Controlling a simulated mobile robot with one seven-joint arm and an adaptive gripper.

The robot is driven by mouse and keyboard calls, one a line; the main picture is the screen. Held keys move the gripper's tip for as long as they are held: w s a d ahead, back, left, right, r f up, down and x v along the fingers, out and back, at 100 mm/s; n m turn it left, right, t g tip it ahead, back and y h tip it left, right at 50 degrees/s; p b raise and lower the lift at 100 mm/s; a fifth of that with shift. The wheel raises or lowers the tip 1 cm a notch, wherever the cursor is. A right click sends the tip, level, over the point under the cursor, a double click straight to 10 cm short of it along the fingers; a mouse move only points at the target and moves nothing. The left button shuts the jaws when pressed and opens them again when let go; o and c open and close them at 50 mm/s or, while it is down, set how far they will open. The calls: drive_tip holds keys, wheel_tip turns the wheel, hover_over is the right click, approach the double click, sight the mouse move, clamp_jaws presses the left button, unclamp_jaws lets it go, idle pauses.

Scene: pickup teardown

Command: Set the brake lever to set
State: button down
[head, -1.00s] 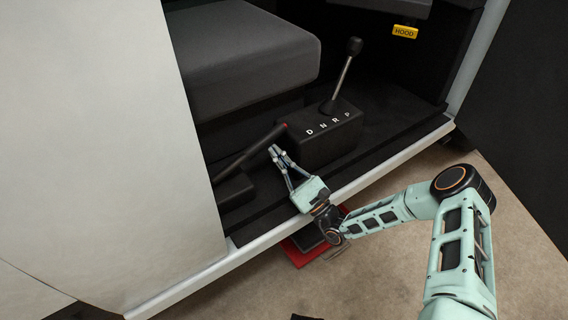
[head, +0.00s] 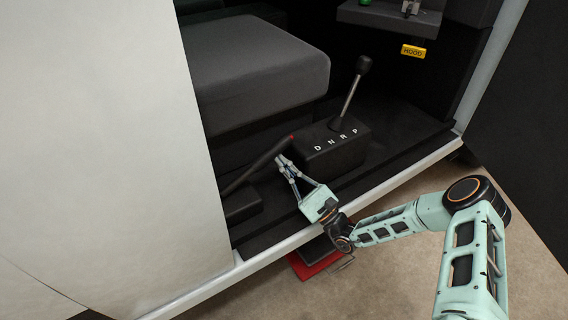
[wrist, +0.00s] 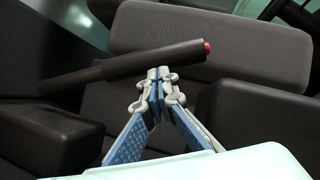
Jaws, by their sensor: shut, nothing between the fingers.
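The brake lever (head: 257,167) is a dark bar with a red tip, low beside the seat in the head view. It slants up from its dark base (head: 241,204) toward the gear selector. In the wrist view the lever (wrist: 150,63) crosses above my fingertips, its red button at the right end. My gripper (head: 281,160) is shut and empty, its fingertips close to the lever near its red end. In the wrist view my gripper (wrist: 158,74) overlaps the lever's lower edge; I cannot tell whether they touch.
The gear selector box (head: 333,152), marked D N R P, stands right of the lever with a tall knobbed stick. The grey seat (head: 255,75) lies behind. A pale door sill (head: 390,181) runs below my gripper. A yellow HOOD handle (head: 413,51) is at upper right.

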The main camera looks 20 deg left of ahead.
drive_tip(key=s+a+r+n+g+p, duration=0.3)
drive_tip(key=r+n+g+p, duration=0.2)
drive_tip(key=r+n+p, duration=0.3)
drive_tip(key=shift+s+r+n+g+h+p, duration=0.3)
drive_tip(key=shift+s+r+h+p, duration=0.1)
drive_tip(key=shift+p, duration=0.3)
drive_tip(key=shift+a, duration=0.1)
